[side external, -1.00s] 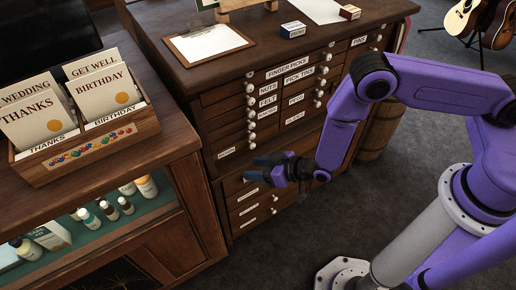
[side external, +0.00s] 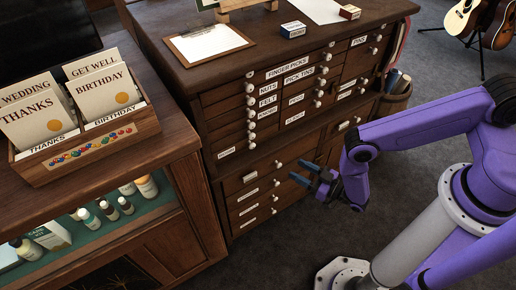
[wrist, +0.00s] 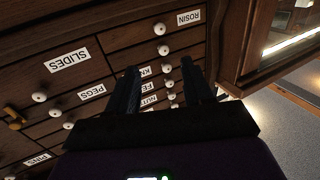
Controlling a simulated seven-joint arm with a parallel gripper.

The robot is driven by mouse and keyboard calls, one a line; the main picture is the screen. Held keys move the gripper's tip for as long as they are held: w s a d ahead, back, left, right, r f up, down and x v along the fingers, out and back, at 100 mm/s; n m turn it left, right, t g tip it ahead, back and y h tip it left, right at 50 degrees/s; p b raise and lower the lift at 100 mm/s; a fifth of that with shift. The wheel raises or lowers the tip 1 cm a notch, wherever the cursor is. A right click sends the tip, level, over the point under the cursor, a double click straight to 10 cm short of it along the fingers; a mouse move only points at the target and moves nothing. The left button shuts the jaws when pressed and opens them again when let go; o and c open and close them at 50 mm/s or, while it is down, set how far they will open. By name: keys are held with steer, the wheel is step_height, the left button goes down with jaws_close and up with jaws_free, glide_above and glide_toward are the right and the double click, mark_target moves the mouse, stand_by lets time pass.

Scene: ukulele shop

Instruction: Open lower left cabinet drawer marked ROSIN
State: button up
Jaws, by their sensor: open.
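The ROSIN drawer (wrist: 180,36) shows at the top of the wrist view, with its white label (wrist: 189,17) and round white knob (wrist: 162,28). In the side view its label (side external: 226,153) is small, at the lower left of the cabinet's upper section, with the knob (side external: 252,145) to its right. The drawer looks closed. My gripper (side external: 304,172) is open and empty in front of the cabinet, right of and lower than that knob in the side view, and apart from it. In the wrist view its two dark fingers point toward a column of knobs and partly cover labels.
The dark wooden cabinet (side external: 170,55) carries a clipboard (side external: 208,44) and small boxes on top. Other knobbed drawers surround the ROSIN one. A glass-fronted counter (side external: 110,172) with a card rack (side external: 85,145) stands close at left. A bin (side external: 396,100) stands at right.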

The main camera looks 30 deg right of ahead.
mark_target(254, 147)
steer(key=shift+x, duration=8.4)
jaws_close()
